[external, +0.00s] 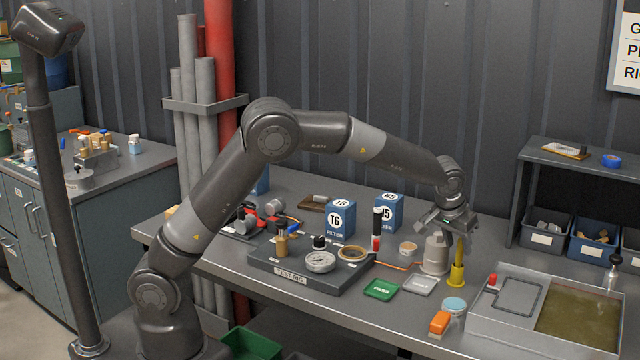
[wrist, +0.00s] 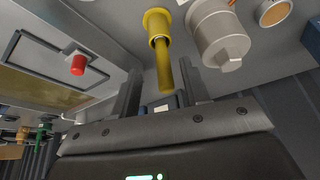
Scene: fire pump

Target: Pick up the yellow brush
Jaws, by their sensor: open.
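The yellow brush (external: 457,272) stands upright on the bench, with its wide end down and its thin handle up. It also shows in the wrist view (wrist: 164,66), where the handle points toward my gripper. My gripper (external: 452,232) is above it, pointing down and open. In the wrist view, my gripper's two fingers (wrist: 159,78) are spread, one on each side of the handle's top end. I cannot tell whether either finger touches it.
A grey bottle (external: 435,255) stands close beside the brush. A metal tray (external: 500,335) with murky liquid lies to the right. A blue-topped tin (external: 454,306), an orange block (external: 439,323), and green (external: 381,289) and grey (external: 420,285) pads are nearby.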

